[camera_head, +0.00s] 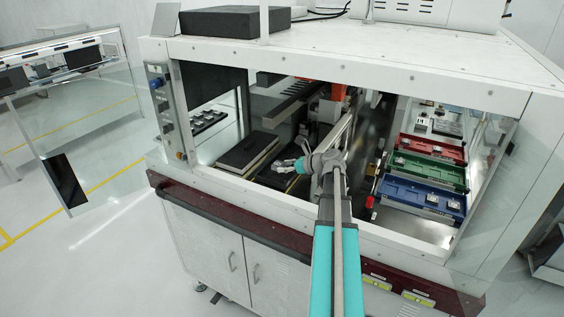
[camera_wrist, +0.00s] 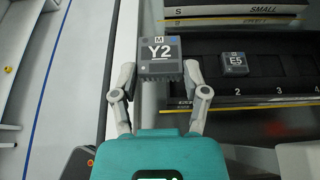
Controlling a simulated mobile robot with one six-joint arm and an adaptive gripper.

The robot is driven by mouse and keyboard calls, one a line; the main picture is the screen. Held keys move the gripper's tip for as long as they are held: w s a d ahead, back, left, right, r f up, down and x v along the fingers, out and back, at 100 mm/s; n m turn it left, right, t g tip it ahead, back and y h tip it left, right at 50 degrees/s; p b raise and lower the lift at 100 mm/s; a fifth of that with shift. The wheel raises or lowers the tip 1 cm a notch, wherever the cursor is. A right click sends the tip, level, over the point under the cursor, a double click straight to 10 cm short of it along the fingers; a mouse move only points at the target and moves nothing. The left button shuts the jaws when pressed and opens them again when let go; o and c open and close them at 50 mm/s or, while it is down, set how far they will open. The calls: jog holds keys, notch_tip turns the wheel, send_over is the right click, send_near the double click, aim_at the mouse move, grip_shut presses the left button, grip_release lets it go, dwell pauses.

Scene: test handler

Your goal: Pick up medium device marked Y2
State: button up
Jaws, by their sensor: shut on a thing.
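The device marked Y2 (camera_wrist: 161,57) is a dark grey block with a small M above the Y2 label, in the upper middle of the wrist view. My gripper (camera_wrist: 160,75) is shut on it, with one finger at each side. Part of a black tray (camera_wrist: 210,93) lies below and to its right in the picture. In the head view my gripper (camera_head: 300,164) is inside the machine's front opening, near the black trays. The device cannot be made out there.
A smaller device marked E5 (camera_wrist: 237,63) sits in the tray, with numbered positions below it. Red (camera_head: 432,148), green (camera_head: 428,170) and blue trays (camera_head: 422,199) with small devices are at the right of the machine. The opening's front sill (camera_head: 260,205) runs below my arm.

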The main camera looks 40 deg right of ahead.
jog(key=s+a+r+p, duration=0.2)
jog(key=s+a+r, duration=0.1)
jog(key=s, duration=0.3)
jog(key=shift+s, duration=0.1)
dwell(0.6)
